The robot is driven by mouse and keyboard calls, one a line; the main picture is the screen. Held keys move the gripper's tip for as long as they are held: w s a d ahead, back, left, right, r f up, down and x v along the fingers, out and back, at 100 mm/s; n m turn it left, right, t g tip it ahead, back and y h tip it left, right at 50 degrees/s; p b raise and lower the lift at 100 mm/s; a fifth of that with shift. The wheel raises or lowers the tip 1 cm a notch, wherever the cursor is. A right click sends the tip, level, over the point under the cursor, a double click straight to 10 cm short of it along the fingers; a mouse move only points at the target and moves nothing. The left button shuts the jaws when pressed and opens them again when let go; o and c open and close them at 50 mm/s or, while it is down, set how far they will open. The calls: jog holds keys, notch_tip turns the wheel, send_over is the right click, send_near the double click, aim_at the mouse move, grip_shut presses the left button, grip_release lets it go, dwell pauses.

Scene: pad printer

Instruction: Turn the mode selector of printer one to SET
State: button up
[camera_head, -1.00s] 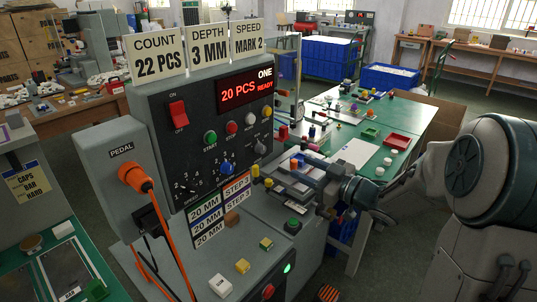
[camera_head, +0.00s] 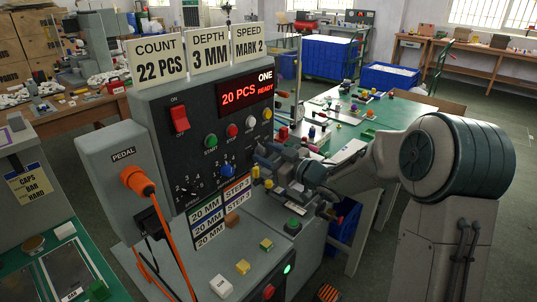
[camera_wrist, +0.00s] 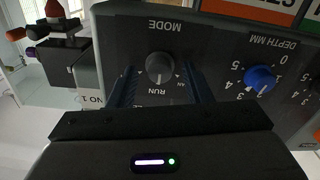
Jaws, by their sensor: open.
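Printer one (camera_head: 128,208) is the grey machine whose black panel shows "ONE" and "20 PCS READY" on a red display (camera_head: 245,96). Its mode selector (camera_wrist: 160,67) is a dark round knob under the MODE label, seen upside down in the wrist view. RUN is printed on the side of the knob nearer my gripper. I cannot make out the pointer's direction surely. My gripper (camera_wrist: 160,86) is open, with one finger at each side below the knob in the picture. Whether the fingers touch it is unclear. In the head view my gripper (camera_head: 266,158) covers the selector.
A blue depth knob (camera_wrist: 261,79) sits right of the selector in the wrist view. The panel also has a red ON/OFF switch (camera_head: 180,118) and several push buttons. An orange cable (camera_head: 168,240) hangs from the pedal box. A green table (camera_head: 390,118) stands behind.

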jog(key=shift+c, duration=0.4)
grip_shut()
jog(key=shift+r+m+p, duration=0.1)
jog(key=shift+m+p, duration=0.2)
jog(key=shift+p, duration=0.2)
jog(key=shift+m+p, duration=1)
jog(key=shift+p, duration=0.05)
jog(key=m+p, duration=0.3)
jog(key=shift+r+m, duration=0.1)
jog(key=shift+m, duration=0.3)
jog(key=m+p, duration=0.3)
jog(key=shift+f+m+p, duration=0.2)
jog(key=shift+m+p, duration=0.6)
jog(key=shift+m, duration=0.4)
